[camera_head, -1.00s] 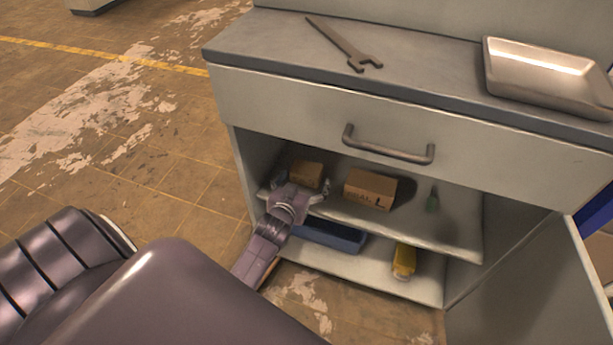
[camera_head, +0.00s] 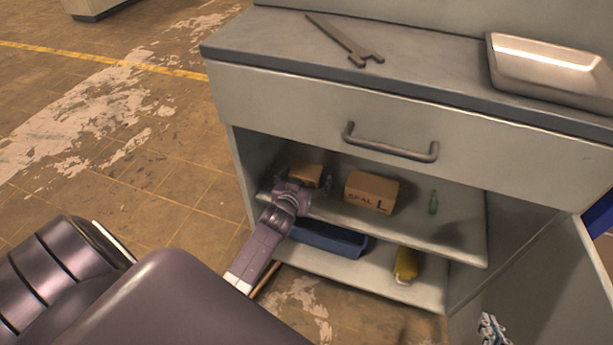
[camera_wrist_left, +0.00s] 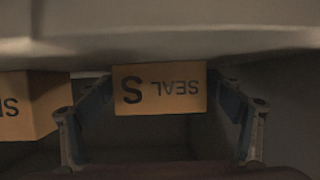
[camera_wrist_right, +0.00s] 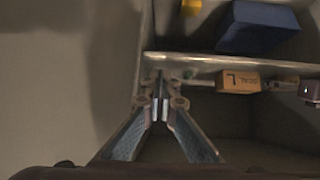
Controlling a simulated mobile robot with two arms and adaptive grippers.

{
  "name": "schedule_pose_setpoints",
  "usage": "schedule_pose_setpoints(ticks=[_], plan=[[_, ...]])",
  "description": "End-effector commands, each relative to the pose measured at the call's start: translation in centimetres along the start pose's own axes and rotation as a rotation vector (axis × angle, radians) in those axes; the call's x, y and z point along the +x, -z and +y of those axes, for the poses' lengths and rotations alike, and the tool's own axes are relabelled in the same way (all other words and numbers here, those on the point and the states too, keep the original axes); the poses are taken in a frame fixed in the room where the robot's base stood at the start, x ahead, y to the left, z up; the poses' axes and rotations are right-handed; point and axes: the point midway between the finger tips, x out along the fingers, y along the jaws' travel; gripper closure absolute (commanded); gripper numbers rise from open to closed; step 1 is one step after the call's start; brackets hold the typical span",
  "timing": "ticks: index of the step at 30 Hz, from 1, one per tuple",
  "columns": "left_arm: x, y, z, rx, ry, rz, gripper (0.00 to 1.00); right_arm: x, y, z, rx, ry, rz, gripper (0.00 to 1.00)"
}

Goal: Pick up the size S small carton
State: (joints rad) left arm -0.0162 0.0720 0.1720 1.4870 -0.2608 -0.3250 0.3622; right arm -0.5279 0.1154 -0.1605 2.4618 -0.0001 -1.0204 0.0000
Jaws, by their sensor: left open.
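The small carton (camera_head: 307,172) sits on the upper shelf of the open cabinet, near its left side. In the left wrist view, the carton (camera_wrist_left: 160,88) shows "SEAL S" upside down and lies between the fingertips. My left gripper (camera_head: 308,184) reaches into the cabinet in front of it. In the left wrist view, its fingers (camera_wrist_left: 163,92) are spread apart on either side of the carton; I see a gap on each side. My right gripper (camera_wrist_right: 160,97) has its fingertips together with nothing between them. Part of it (camera_head: 492,329) shows at lower right in the head view.
A larger carton marked L (camera_head: 371,192) stands right of the small one, then a green bottle (camera_head: 433,202). The lower shelf holds a blue bin (camera_head: 328,238) and a yellow bottle (camera_head: 406,265). The drawer (camera_head: 330,125) is close above. An open door (camera_head: 555,285) stands at right.

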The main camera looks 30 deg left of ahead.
Motion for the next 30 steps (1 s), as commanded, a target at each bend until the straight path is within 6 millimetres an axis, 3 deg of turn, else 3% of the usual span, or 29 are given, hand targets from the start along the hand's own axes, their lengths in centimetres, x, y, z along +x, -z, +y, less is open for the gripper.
schedule_pose_setpoints(ticks=[2,14,25,30], plan=[[0.0,0.0,0.0,0.000,0.000,0.000,0.18,0.0,0.0,0.0,0.000,0.000,-0.001,1.00],[0.0,0.0,0.0,0.000,0.000,0.000,0.62,0.0,0.0,0.0,0.000,-0.001,-0.001,1.00],[-0.1,0.4,0.0,0.000,0.000,0.002,0.62,-0.1,-0.3,0.1,0.000,-0.001,-0.016,1.00],[-0.5,1.2,0.0,0.000,0.000,0.003,0.62,-0.8,-2.7,0.3,0.002,-0.005,-0.116,1.00]])
